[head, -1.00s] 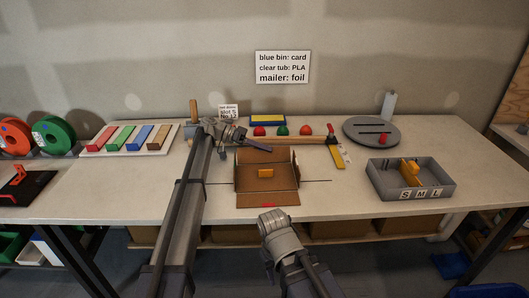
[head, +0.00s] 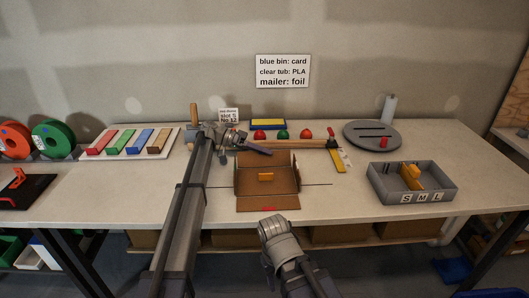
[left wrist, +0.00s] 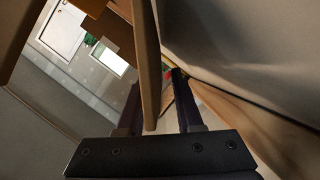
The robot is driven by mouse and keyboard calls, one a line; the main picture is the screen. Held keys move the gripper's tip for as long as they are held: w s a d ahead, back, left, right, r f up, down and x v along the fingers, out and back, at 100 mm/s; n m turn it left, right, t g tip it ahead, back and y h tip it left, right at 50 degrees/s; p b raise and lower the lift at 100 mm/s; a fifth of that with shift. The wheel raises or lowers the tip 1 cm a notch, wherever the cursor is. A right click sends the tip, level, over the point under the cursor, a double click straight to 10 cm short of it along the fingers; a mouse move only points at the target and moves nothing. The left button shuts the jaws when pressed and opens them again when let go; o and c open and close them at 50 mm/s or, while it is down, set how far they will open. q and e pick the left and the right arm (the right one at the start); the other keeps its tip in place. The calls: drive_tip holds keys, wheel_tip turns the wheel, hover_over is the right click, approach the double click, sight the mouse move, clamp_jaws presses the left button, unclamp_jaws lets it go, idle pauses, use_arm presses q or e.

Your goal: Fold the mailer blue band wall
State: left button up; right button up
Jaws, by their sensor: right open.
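The mailer (head: 267,202) is an open brown cardboard box on the bench. Its back and side walls stand up, its front panel lies flat with a red mark at the edge, and a small yellow-orange block (head: 266,177) lies inside. I cannot make out a blue band. My left gripper (head: 262,148) is at the mailer's back left. In the left wrist view its fingers (left wrist: 158,98) are apart, with a cardboard panel (left wrist: 148,65) edge-on between them and a gap to one finger. My right gripper (head: 273,226) is open and empty in front of the mailer; its fingertips are hard to see.
Red and green domes (head: 282,134) and a yellow-topped blue block (head: 268,124) stand behind the mailer. A hammer (head: 318,144) and a yellow ruler (head: 338,160) lie near its back right. A grey divided bin (head: 410,183) is at right, a tray of coloured bars (head: 130,142) at left.

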use_arm(q)
drive_tip(key=p+v, duration=0.2)
drive_tip(key=v, duration=0.5)
drive_tip(key=shift+w+a+r, duration=0.1)
drive_tip(key=shift+r, duration=0.05)
drive_tip(key=shift+a, duration=0.3)
